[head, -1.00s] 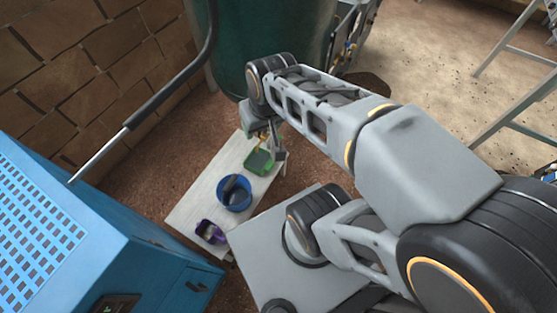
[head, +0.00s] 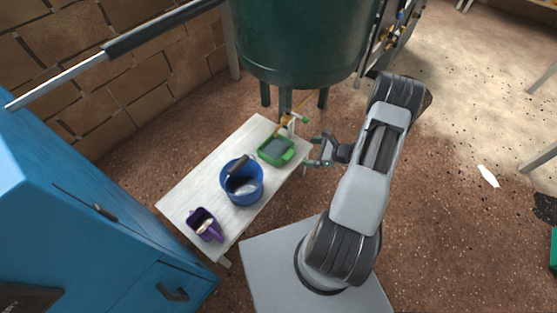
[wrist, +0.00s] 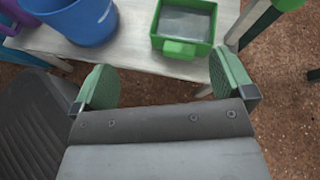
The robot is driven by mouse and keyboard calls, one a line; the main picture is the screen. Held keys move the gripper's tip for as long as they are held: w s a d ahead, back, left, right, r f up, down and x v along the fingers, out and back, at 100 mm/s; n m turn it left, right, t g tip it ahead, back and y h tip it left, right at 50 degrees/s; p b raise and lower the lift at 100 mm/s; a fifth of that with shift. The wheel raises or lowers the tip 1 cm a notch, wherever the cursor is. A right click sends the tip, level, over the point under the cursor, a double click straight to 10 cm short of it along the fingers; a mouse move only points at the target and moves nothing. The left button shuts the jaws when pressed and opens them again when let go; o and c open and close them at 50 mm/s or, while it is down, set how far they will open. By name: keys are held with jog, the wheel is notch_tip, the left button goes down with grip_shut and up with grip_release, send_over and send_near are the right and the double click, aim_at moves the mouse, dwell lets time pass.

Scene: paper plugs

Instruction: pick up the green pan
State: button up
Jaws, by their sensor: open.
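The green pan (head: 276,150) is a shallow square tray with a short handle. It sits on the right end of the white bench (head: 192,200). In the wrist view the pan (wrist: 184,22) is ahead of my gripper, its handle pointing toward me and its inside grey. My gripper (head: 312,153) is just off the bench's near edge, to the right of the pan. In the wrist view my gripper (wrist: 165,85) has its green fingertips wide apart with nothing between them. The pan is apart from both fingers.
A blue bucket (head: 243,190) with a dark object in it stands beside the pan. A purple jug (head: 205,225) stands at the bench's left end. A big green tank (head: 300,40) stands behind the bench. A blue cabinet (head: 80,220) is on the left.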

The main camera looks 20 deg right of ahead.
notch_tip(320, 180, down, 10)
jog(key=s+d+m+t+h+b, duration=0.1)
jog(key=d+m+t+h+b, duration=0.1)
jog(key=d+m, duration=0.15)
jog(key=b, duration=0.2)
send_near(292, 157)
jog(key=x, duration=0.3)
jog(key=shift+m, duration=0.35)
jog(key=shift+b+x, duration=1.15)
jog(key=shift+x, duration=1.8)
jog(key=shift+w+a+f, duration=0.2)
jog(key=shift+a, duration=0.2)
jog(key=shift+c, duration=0.2)
jog(key=c, duration=1)
jog(key=shift+r, duration=0.1)
